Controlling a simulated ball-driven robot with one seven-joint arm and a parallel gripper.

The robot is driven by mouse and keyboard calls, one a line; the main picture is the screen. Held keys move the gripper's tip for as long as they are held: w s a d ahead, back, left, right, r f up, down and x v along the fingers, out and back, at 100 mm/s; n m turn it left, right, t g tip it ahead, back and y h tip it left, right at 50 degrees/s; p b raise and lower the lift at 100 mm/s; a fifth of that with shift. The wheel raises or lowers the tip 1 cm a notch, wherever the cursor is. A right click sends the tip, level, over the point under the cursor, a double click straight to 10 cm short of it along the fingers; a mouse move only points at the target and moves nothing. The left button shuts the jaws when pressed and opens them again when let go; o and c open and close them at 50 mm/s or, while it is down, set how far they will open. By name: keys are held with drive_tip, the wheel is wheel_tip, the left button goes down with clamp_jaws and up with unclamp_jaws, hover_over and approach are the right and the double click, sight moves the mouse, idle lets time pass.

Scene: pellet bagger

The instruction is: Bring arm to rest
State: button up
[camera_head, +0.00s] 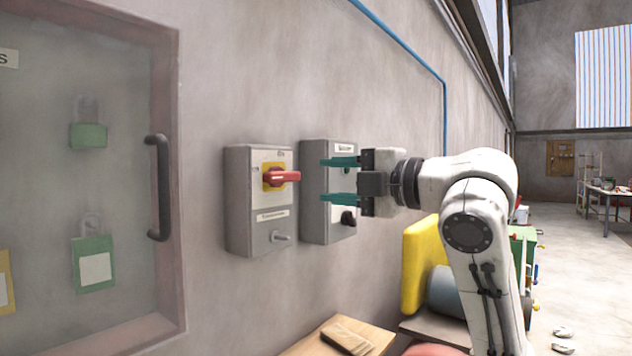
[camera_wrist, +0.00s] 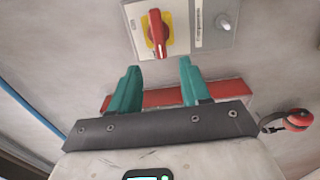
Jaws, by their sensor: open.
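My gripper (camera_head: 326,180) is raised in front of the wall, its two teal fingers spread apart and empty. In the head view the fingers overlap the right grey box (camera_head: 315,222), which has a black knob (camera_head: 348,218); I cannot tell whether they touch it. To its left is another grey box (camera_head: 240,205) with a red rotary switch (camera_head: 283,177) on a yellow plate and a small grey knob. In the wrist view my gripper (camera_wrist: 159,75) shows open, with the red switch (camera_wrist: 158,35) beyond the fingertips. My white arm stretches in from the right.
A cabinet with a clear door, a dark handle (camera_head: 158,188) and green padlocks (camera_head: 88,136) is at left. Below are a wooden surface (camera_head: 310,346) and a yellow object (camera_head: 422,265). Red earmuffs (camera_wrist: 298,120) hang at right in the wrist view. Open floor lies at far right.

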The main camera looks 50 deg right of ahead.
drive_tip(key=shift+s, duration=0.45)
idle(0.3)
drive_tip(key=w+a+f+m+g+p, duration=0.1)
drive_tip(key=a+f+m+g+p, duration=0.3)
drive_tip(key=f, duration=0.8)
drive_tip(key=w+a+f+m+g+b, duration=0.1)
drive_tip(key=a+f+m, duration=0.3)
drive_tip(key=f, duration=0.8)
drive_tip(key=w+a+f+m+g+p, duration=0.2)
drive_tip(key=f+m, duration=0.4)
drive_tip(key=f, duration=0.6)
drive_tip(key=s+a+f+m+g+p, duration=0.1)
drive_tip(key=s+a+f+m+g, duration=0.15)
drive_tip(key=s+f, duration=0.45)
drive_tip(key=s+a+f+m+g+p, duration=0.1)
drive_tip(key=s+a+f+g, duration=0.25)
drive_tip(key=s+f, duration=0.35)
drive_tip(key=s+f+m+g+p, duration=0.1)
drive_tip(key=s+f+g, duration=0.3)
drive_tip(key=s+f, duration=0.3)
drive_tip(key=s+a, duration=0.1)
drive_tip(key=s, duration=0.4)
drive_tip(key=shift+s+f+h, duration=0.15)
drive_tip(key=shift+s+h, duration=0.15)
drive_tip(key=shift+h, duration=0.1)
